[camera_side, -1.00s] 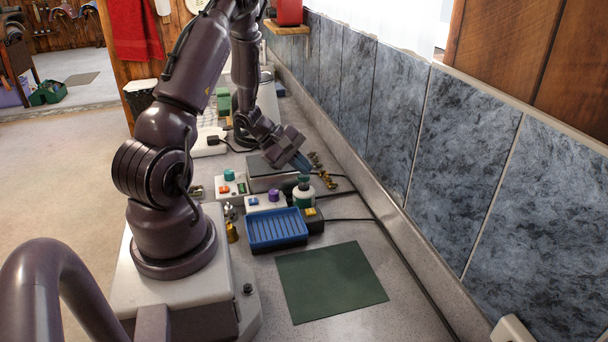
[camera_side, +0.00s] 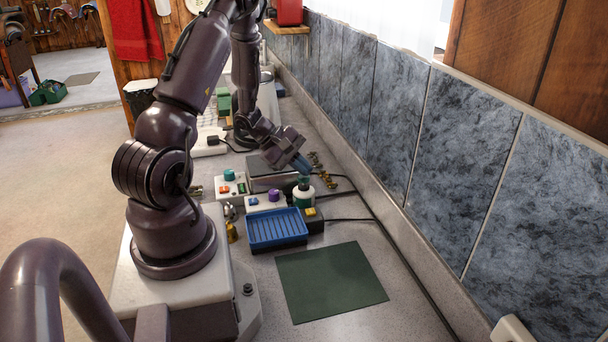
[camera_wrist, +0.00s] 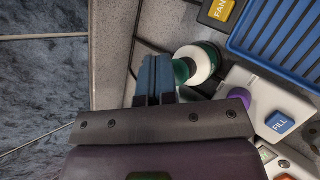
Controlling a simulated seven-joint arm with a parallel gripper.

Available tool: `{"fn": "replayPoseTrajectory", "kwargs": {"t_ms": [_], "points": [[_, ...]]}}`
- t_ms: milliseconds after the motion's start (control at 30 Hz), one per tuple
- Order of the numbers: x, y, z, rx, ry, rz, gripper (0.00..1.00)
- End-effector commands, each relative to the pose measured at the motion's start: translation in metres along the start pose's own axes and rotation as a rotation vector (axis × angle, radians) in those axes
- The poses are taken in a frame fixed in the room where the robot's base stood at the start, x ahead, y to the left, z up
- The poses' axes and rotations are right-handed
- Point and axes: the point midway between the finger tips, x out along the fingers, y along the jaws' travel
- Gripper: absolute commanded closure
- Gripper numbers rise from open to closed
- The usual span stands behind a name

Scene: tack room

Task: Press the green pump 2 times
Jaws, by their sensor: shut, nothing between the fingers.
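The green pump (camera_side: 304,182) tops a white bottle (camera_side: 304,198) with a green band, standing upright on the counter behind the blue tray. My gripper (camera_side: 302,165) is shut and empty, its blue fingers pointing down just above the pump head. In the wrist view the shut blue fingers (camera_wrist: 153,80) lie beside the green pump (camera_wrist: 181,71) and partly hide it; the white bottle (camera_wrist: 206,58) shows beyond. I cannot tell whether the fingertips touch the pump.
Close by are a blue ribbed tray (camera_side: 277,228), a box with a yellow FAN button (camera_wrist: 219,11), and a white box with a blue FILL button (camera_wrist: 280,122) and purple knob (camera_side: 273,195). A dark green mat (camera_side: 330,281) lies clear in front. The tiled wall (camera_side: 440,150) bounds the right.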

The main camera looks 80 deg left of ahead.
Motion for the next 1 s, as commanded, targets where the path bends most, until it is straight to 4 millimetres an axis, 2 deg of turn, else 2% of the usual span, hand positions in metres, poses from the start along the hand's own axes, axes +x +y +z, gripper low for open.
{"fn": "replayPoseTrajectory", "kwargs": {"t_ms": [233, 567, 1000], "points": [[-0.009, 0.007, 0.007, 0.002, 0.000, 0.001, 1.00], [-0.011, 0.008, 0.008, 0.001, 0.000, 0.000, 1.00], [-0.040, 0.029, 0.029, 0.003, 0.000, 0.002, 1.00]]}}
